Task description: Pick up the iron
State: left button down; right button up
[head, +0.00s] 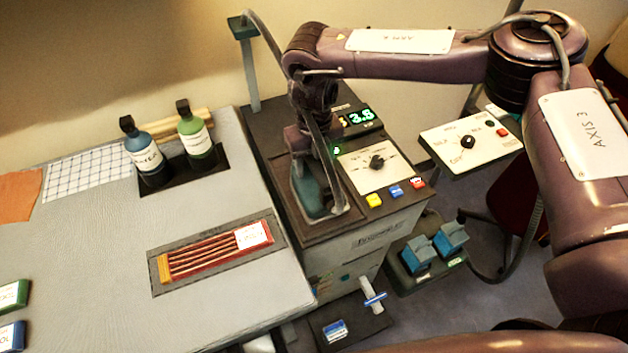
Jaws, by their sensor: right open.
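The iron, which looks to be the teal body (310,193), sits at the left side of the top of a dark control cabinet (300,236). My right arm comes in from the right, and its gripper (308,150) points down right over the iron. The gripper is open. Its fingers and the iron's upper part overlap in the picture, so I cannot tell whether they touch. A grey cable or bar runs down past the iron's right side. My left gripper is not in view.
The cabinet carries a green display (360,117), a dial panel (377,172) and coloured buttons. The grey table (110,230) at left holds two bottles (193,140) and a red-striped tray (215,252). A second dial panel (450,150) and blue pedals (435,247) are at right.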

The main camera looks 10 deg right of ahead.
grip_shut()
jog(key=shift+w+r, duration=0.1)
jog(key=shift+r, duration=0.05)
dwell(1.1)
